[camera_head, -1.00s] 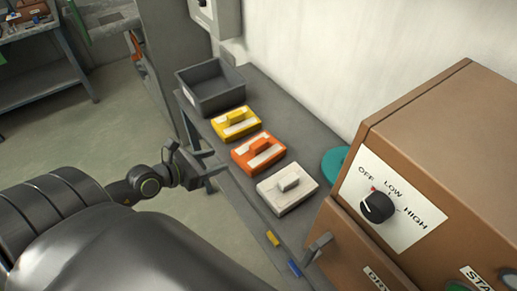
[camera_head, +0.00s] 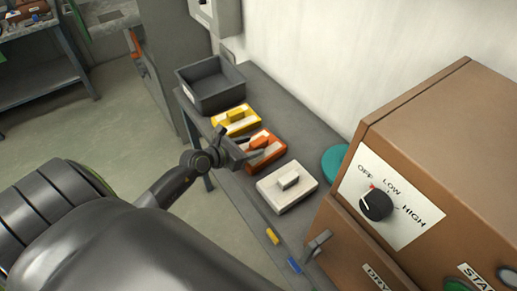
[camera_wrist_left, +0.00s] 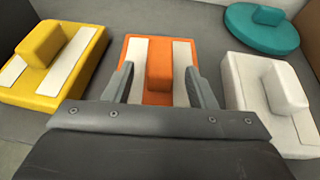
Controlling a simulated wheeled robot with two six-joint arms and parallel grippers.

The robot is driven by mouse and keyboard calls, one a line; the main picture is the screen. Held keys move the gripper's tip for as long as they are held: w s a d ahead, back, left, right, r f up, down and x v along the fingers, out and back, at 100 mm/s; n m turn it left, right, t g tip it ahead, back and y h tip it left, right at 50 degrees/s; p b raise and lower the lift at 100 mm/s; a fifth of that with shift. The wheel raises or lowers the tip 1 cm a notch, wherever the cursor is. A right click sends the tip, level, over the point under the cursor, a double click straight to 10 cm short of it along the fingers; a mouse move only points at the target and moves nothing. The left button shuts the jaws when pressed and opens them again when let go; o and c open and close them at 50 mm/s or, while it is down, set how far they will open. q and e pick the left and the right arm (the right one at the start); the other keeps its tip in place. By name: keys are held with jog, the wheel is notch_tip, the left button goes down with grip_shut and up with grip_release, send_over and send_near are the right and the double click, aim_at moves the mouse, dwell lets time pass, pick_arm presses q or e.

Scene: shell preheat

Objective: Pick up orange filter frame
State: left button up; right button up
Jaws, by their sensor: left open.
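The orange filter frame (camera_head: 274,158) lies on the grey bench between the yellow and white frames. In the left wrist view the orange frame (camera_wrist_left: 158,92) has two pale strips and a raised orange handle block in the middle. My left gripper (camera_head: 256,150) is open over the near side of the orange frame. In the left wrist view its two fingers (camera_wrist_left: 160,85) stand to either side of the handle, apart from it. My left gripper partly hides the frame in the head view. My right gripper is not in view.
A yellow frame (camera_head: 236,120) and a white frame (camera_head: 287,194) flank the orange one closely. A dark grey bin (camera_head: 211,88) stands at the bench's far end. A teal disc (camera_head: 334,163) and a brown dryer cabinet (camera_head: 440,130) are to the right.

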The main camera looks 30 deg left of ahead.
aim_at(254, 143)
pick_arm(q)
jog(key=x, duration=0.4)
jog(key=shift+w+r, duration=0.15)
jog(key=shift+r, duration=0.2)
jog(key=shift+c, duration=0.3)
jog(key=shift+r, duration=0.1)
grip_shut()
